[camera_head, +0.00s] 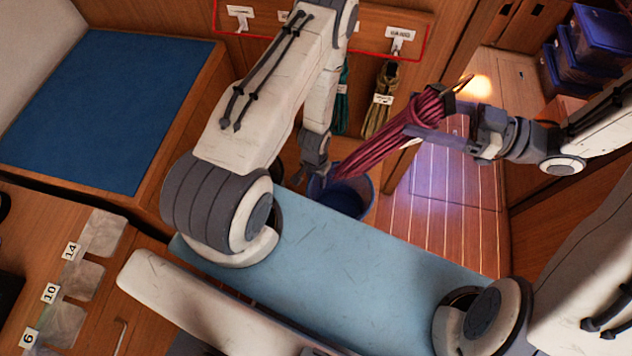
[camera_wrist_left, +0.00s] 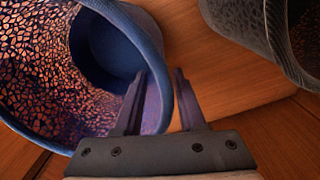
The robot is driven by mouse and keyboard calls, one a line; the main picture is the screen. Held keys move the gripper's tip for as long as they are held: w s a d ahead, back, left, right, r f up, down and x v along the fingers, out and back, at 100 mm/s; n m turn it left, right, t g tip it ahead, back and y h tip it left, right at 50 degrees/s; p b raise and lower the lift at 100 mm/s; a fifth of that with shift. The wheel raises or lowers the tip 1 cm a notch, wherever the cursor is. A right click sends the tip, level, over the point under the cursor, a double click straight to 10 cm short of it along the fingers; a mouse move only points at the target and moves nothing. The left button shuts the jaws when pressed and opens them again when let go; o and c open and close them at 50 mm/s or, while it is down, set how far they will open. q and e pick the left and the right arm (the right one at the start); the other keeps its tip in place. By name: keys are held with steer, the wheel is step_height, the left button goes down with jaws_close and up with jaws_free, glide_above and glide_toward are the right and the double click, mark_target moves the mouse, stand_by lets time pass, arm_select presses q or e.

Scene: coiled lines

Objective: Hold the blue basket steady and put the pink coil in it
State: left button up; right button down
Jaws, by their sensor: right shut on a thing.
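The blue basket (camera_head: 352,197) stands low beyond the bench, partly hidden by my left arm and the coil. In the left wrist view its rim (camera_wrist_left: 150,45) and patterned inside fill the left side. My left gripper (camera_head: 316,172) is at this rim; in the wrist view its fingers (camera_wrist_left: 160,95) are apart, one inside the basket and one outside, with the rim between them. The pink coil (camera_head: 385,145) is a long dark pink bundle, slanting down left, its lower end above the basket. My right gripper (camera_head: 425,132) is shut on the coil near its upper part.
A teal coil (camera_head: 342,105) and an olive coil (camera_head: 381,103) hang from labelled hooks behind. A grey mesh container (camera_wrist_left: 262,30) stands right of the basket in the wrist view. Blue lidded boxes (camera_head: 590,50) are stacked at upper right. Wooden floor (camera_head: 450,200) is clear right of the basket.

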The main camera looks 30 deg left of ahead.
arm_select(q)
steer(key=shift+f, duration=1.25)
steer(key=shift+c, duration=0.3)
jaws_close()
